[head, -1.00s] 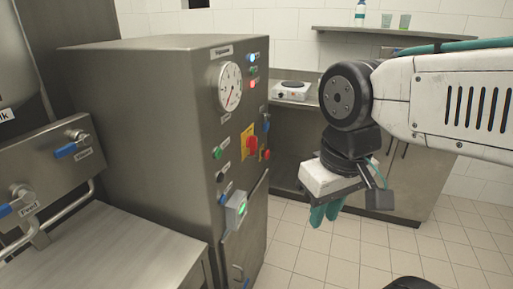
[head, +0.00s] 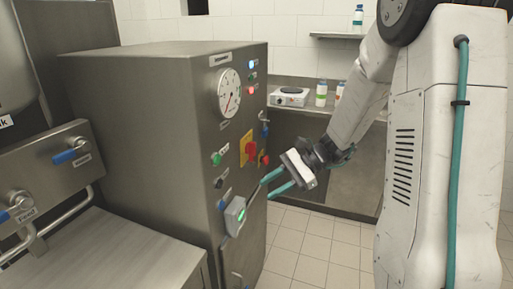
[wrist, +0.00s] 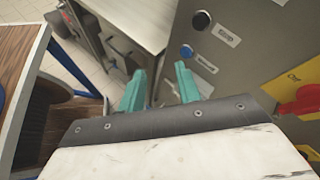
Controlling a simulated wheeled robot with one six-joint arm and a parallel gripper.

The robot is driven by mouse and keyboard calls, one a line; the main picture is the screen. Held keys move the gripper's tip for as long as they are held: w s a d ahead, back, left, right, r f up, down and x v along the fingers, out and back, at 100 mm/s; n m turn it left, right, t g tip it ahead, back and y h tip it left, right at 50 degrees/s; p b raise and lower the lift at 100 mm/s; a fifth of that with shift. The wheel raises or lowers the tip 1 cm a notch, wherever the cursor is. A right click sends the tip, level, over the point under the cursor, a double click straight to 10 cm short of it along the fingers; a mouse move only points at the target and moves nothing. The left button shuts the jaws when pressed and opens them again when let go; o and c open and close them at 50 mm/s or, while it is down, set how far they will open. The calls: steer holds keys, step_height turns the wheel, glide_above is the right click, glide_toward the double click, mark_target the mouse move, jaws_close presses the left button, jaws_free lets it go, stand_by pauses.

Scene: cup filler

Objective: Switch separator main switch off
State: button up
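The likely main switch is a red rotary handle (head: 250,148) on a yellow plate, on the front of the steel separator cabinet (head: 160,110). I cannot tell its setting. In the wrist view the red handle (wrist: 304,99) and yellow plate are at the right edge, partly cut off. My gripper (head: 270,180) is in front of the panel, below and right of the handle, not touching it. Its two teal fingers are apart with nothing between them. In the wrist view my gripper (wrist: 160,84) points past the panel's lower buttons, left of the handle.
The panel has a round gauge (head: 229,93), a green button (head: 216,159), a black button (wrist: 201,20), a blue button (wrist: 186,51) and a grey box with a green light (head: 235,216). A steel bench (head: 110,255) is at left. A hot plate (head: 289,97) stands behind. Tiled floor is clear.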

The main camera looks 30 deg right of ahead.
mark_target(253, 152)
steer(key=w+d+m+t, duration=1.1)
steer(key=w+m, duration=0.1)
steer(key=w, duration=0.3)
steer(key=x, duration=0.8)
steer(key=shift+s+r, duration=0.15)
steer(key=shift+r, duration=0.25)
steer(key=shift+a, duration=0.1)
steer(key=shift+c, duration=0.3)
jaws_close()
